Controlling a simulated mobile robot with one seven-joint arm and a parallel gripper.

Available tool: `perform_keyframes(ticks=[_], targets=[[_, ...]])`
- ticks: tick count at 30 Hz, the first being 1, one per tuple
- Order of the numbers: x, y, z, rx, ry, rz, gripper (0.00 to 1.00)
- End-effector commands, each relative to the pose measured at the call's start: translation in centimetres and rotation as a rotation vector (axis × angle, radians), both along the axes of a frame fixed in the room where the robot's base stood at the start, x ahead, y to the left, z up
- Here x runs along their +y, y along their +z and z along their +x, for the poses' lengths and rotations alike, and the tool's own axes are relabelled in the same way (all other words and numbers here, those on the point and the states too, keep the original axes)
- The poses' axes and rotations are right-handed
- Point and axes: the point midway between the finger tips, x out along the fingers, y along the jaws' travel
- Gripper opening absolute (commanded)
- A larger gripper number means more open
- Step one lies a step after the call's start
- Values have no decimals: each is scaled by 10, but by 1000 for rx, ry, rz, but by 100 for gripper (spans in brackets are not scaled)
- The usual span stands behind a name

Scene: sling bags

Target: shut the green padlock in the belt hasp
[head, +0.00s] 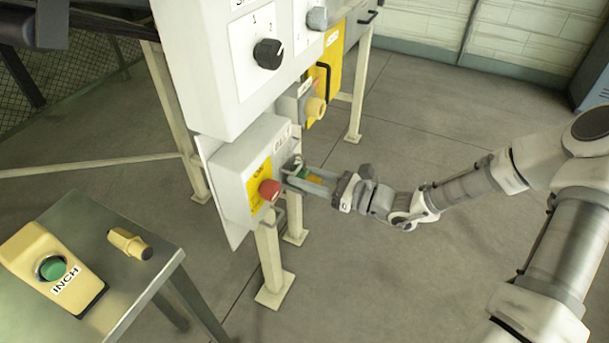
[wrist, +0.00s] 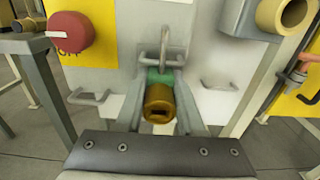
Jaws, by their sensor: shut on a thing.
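The padlock (wrist: 159,76) has a green body with a brass-coloured round end (wrist: 160,104) with a dark slot facing the wrist camera. In the head view the green padlock (head: 304,173) shows between my fingers. My gripper (head: 300,178) is shut on it, one finger on each side; the wrist view shows both fingers of my gripper (wrist: 163,84). A grey metal loop (wrist: 164,45) rises above the body against the belt box (head: 238,168). The belt hasp is at this face, but I cannot tell whether the shackle passes through it or is closed.
Small wire handles (wrist: 88,97) stick out on both sides. A table with the INCH button box (head: 52,270) stands lower left.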

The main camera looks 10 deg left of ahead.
Motion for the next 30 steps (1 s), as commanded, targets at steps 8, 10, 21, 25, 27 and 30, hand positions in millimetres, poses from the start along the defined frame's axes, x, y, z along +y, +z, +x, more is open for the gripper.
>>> perform_keyframes(ticks=[8, 10, 21, 25, 27, 30], targets=[[0, -2, 0, 0, 0, 1, 0], [0, -3, 0, -1, 0, 1, 0], [0, -3, 0, 0, 0, 1, 72], [0, -3, 0, 0, 0, 0, 72], [0, -3, 0, 0, 0, -1, 79], [0, -3, 0, 0, 0, -1, 97]])
